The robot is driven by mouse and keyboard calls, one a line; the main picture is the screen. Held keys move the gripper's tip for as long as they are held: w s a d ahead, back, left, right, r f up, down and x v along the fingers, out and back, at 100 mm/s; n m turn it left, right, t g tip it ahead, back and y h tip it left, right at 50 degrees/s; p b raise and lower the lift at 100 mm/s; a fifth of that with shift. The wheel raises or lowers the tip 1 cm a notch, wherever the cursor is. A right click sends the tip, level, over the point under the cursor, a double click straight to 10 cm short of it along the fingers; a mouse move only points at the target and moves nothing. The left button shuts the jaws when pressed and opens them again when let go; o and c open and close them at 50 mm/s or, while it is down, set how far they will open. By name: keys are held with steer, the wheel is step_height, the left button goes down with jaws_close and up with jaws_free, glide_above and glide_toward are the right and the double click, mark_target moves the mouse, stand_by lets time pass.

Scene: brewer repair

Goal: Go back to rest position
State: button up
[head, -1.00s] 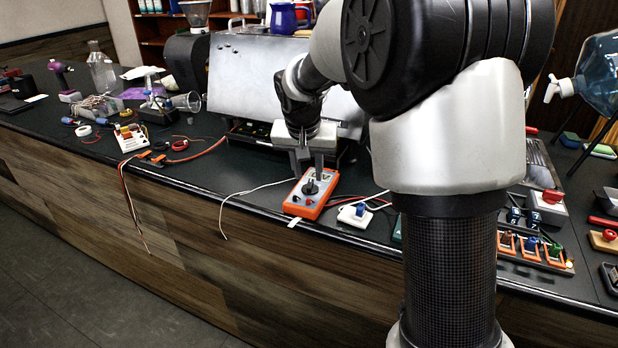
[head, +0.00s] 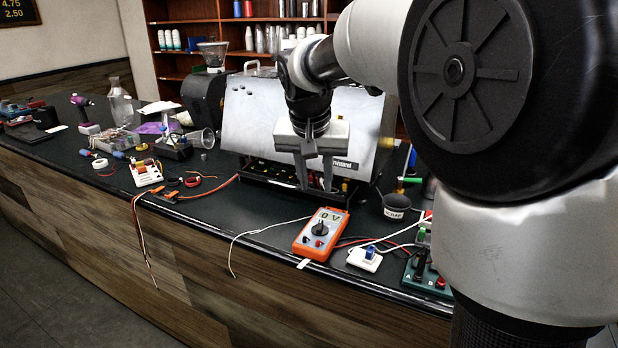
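My gripper (head: 316,188) hangs pointing down in the middle of the head view, in front of the opened brewer's metal panel (head: 270,112). Its two fingers are spread apart with nothing seen between them. An orange multimeter (head: 320,234) lies on the counter below and in front of the gripper, clear of it. The meter's display reads "0 V" and its dial faces up. My arm covers the right part of the view and hides the counter behind it.
The dark counter (head: 215,218) has its front edge towards me. A white block with a blue switch (head: 366,257) and a green terminal board (head: 425,275) sit right of the meter. Loose wires (head: 142,235) hang over the edge at left. A small cup (head: 396,206) stands behind.

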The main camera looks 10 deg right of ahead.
steer(key=s+d+f+n+t+y, duration=0.15)
steer(key=s+n, duration=0.25)
steer(key=s, duration=2.3)
step_height(320, 180, up, 11)
steer(key=p, duration=1.2)
steer(key=shift+w+d+r, duration=0.15)
steer(key=shift+w+r, duration=0.05)
steer(key=shift+d, duration=0.1)
